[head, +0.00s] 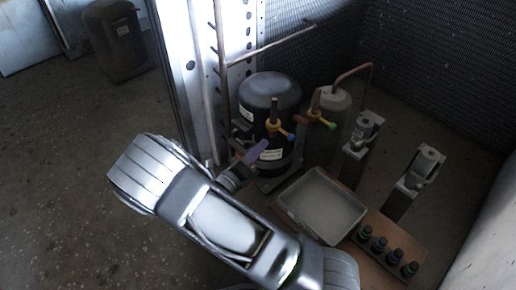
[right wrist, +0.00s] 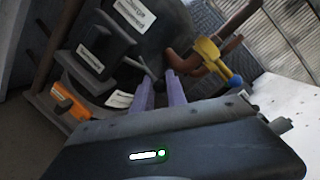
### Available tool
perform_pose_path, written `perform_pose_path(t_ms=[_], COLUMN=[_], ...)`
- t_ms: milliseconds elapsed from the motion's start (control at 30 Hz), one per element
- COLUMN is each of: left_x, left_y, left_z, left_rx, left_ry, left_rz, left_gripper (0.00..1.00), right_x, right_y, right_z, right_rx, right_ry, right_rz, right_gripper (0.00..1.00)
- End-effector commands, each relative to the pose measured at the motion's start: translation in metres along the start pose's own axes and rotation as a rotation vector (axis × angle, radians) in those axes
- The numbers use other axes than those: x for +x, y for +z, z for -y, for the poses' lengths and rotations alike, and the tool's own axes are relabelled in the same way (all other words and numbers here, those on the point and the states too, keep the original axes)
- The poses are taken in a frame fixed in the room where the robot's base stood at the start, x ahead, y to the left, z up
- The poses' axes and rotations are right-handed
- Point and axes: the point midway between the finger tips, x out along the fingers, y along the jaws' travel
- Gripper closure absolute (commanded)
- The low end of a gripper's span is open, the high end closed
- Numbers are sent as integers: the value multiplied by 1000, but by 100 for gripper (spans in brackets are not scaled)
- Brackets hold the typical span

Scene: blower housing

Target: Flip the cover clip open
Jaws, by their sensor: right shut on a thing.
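The black compressor (head: 268,110) stands against the mesh wall in the head view. On its near left side is a black terminal cover with white labels, clearer in the right wrist view (right wrist: 105,45). A thin grey bar, apparently the cover clip (right wrist: 134,63), runs from the cover toward my purple fingertips. My right gripper (head: 256,152) reaches the compressor's front left side; its fingers also show in the right wrist view (right wrist: 160,82). They are shut with a narrow gap, apparently on the clip's end; the exact contact is too small to tell. My left gripper is out of view.
Copper pipes and a yellow-and-blue valve (right wrist: 215,58) stand close right of my fingers. An orange part (right wrist: 70,101) lies left. In the head view, a grey tray (head: 283,205), a rack of several dark bottles (head: 388,250) and two grey fixtures (head: 362,130) stand to the right.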

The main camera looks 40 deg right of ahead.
Motion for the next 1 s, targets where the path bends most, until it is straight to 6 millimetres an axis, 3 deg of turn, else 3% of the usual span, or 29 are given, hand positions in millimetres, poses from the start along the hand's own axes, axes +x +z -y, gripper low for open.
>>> perform_pose_path(t_ms=[267, 700, 1000], left_x=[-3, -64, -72], left_y=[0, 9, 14], left_z=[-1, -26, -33], left_rx=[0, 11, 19], left_ry=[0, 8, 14], left_rz=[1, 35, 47], left_gripper=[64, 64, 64], right_x=[0, 20, 25], right_y=[0, -7, -11], right_z=[1, 14, 8], right_rx=[-1, -16, 0], right_ry=[4, 203, 281], right_rz=[8, 310, 414], right_gripper=[100, 100, 100])
